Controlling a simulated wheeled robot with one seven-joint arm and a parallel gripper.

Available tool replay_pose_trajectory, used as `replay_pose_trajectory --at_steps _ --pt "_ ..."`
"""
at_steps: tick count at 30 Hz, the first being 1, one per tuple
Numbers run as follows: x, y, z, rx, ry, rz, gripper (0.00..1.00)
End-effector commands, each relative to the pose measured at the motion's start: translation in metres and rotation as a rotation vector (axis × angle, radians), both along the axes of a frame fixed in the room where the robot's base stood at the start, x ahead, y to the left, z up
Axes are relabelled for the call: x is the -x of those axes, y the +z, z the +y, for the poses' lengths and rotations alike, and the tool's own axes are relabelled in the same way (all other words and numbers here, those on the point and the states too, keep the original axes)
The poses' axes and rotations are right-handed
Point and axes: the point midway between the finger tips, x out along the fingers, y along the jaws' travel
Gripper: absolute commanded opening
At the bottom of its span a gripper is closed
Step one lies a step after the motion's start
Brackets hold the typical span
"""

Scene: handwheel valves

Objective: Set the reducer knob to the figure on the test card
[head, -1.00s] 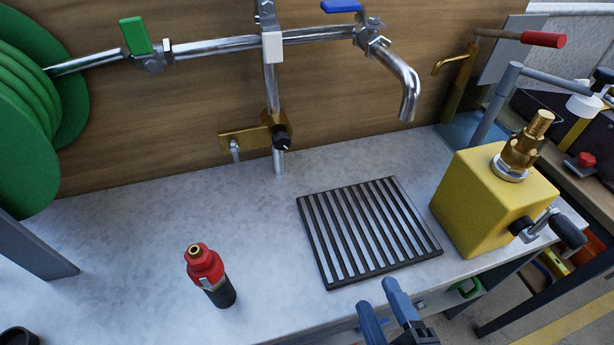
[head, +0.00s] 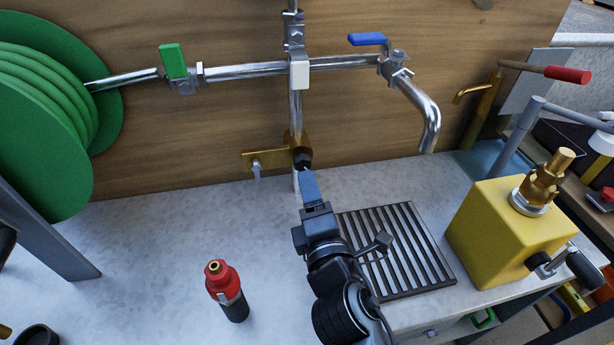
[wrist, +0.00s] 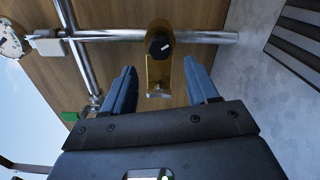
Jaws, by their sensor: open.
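The reducer knob (head: 303,158) is black and sits on a brass body (head: 264,159) on the vertical pipe. My gripper (head: 308,176) is just in front of the knob in the head view. In the wrist view its two blue fingers (wrist: 159,66) are apart, with nothing between the tips, and the knob lies ahead between their lines. I see no readable figure on any card; a white block (head: 300,75) on the pipe shows no legible print.
A red-topped black bottle (head: 226,290) stands on the bench left of my arm. A slatted grate (head: 425,240) and a yellow block (head: 490,225) are at right. A green-handled valve (head: 175,62) and a blue-handled valve (head: 370,40) are on the pipe above. A gauge (wrist: 12,40) shows partly in the wrist view.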

Motion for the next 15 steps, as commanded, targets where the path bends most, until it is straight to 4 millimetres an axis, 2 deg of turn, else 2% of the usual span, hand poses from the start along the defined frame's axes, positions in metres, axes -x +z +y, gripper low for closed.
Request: replay_pose_trajectory --at_steps 15 --pt "-0.055 0.0 0.016 -0.003 -0.001 -0.002 0.59"
